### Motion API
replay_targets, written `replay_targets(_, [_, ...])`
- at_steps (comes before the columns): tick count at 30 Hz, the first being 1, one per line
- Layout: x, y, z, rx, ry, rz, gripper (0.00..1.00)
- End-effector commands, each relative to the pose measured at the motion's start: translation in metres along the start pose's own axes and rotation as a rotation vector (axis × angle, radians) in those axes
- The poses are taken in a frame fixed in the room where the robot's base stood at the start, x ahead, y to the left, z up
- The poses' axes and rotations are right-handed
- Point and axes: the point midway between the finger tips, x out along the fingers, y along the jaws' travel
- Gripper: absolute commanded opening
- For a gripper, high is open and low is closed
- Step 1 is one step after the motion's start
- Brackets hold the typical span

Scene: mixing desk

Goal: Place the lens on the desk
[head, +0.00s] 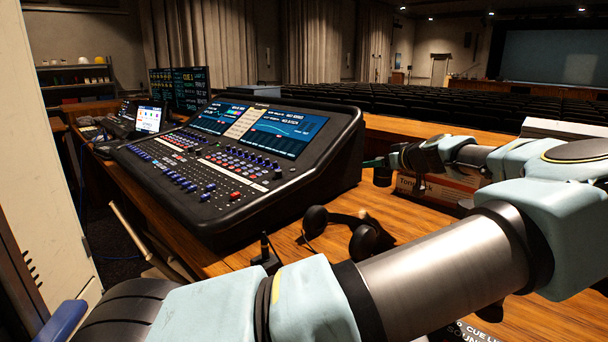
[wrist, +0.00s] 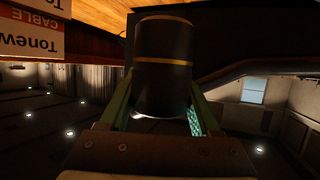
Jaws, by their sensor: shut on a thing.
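The lens (wrist: 163,70) is a black cylinder with thin gold bands. In the wrist view it sits between the green fingers of my gripper (wrist: 158,105), which is shut on it. In the head view my gripper (head: 376,162) is small, just right of the mixing console, with the dark lens (head: 382,176) at its fingers. The wooden desk (head: 412,212) runs below; its surface shows at the top of the wrist view, which looks upside down. I cannot tell whether the lens touches the desk.
The mixing console (head: 215,205) fills the left of the desk. Black headphones (head: 368,238) lie in front of it. A cable box (head: 435,188) stands right of the lens, partly behind my arm; it also shows in the wrist view (wrist: 35,38). Some bare wood lies between them.

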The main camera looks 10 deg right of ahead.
Motion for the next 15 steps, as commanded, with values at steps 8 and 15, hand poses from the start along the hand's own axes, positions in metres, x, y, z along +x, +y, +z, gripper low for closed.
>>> replay_targets(8, [0.015, -0.001, 0.034, 0.005, 0.002, -0.002, 0.0])
replay_targets(15, [0.024, 0.0, 0.057, 0.001, 0.001, 0.001, 0.0])
